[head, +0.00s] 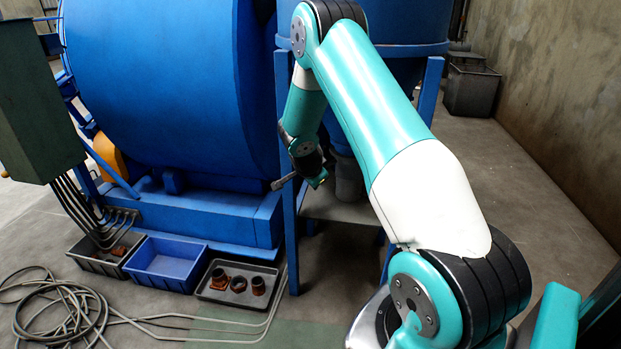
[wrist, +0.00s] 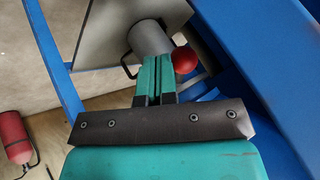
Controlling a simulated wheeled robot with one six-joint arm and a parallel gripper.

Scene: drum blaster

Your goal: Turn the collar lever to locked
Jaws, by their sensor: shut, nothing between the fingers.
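In the wrist view a red ball knob (wrist: 185,60), which looks like the end of the collar lever, shows just right of my gripper's fingertips. The rest of the lever and the collar are hidden or cannot be made out, so its angle cannot be told. My gripper (wrist: 157,60) is shut and empty, its two teal fingers together beside the knob. Whether they touch it cannot be told. In the head view my gripper is small and partly hidden below the blue hopper (head: 405,20), and the knob cannot be made out there.
Blue frame legs (head: 290,225) stand close to my arm. The big blue drum (head: 165,80) is at left. Bins and a tray (head: 236,296) of brown parts lie on the floor near loose cables (head: 70,310).

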